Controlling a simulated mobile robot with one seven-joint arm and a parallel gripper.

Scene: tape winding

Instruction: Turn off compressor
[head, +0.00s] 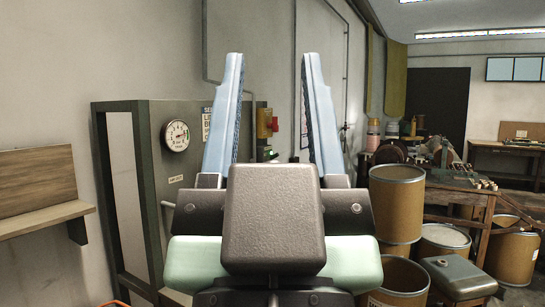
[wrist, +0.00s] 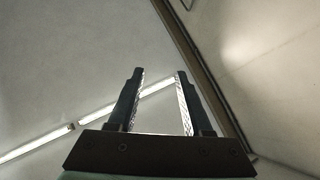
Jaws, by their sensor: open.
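The compressor cabinet (head: 153,160) is a grey-green upright box left of centre in the head view. It has a round white dial gauge (head: 176,136) and a red switch on a yellow plate (head: 266,123), seen between my fingers. A small green light (head: 272,155) shows below the switch. My gripper (head: 270,75) is raised in front of the cabinet and pointing up, open and empty. It hides much of the cabinet's front. In the wrist view my gripper (wrist: 158,75) is open against the ceiling, with no compressor part in sight.
A wooden shelf (head: 40,195) is at the left wall. Brown drums (head: 397,205) stand at the right, with a wooden workbench (head: 480,200) holding machinery behind them. A dark green metal box (head: 458,277) is low at the right.

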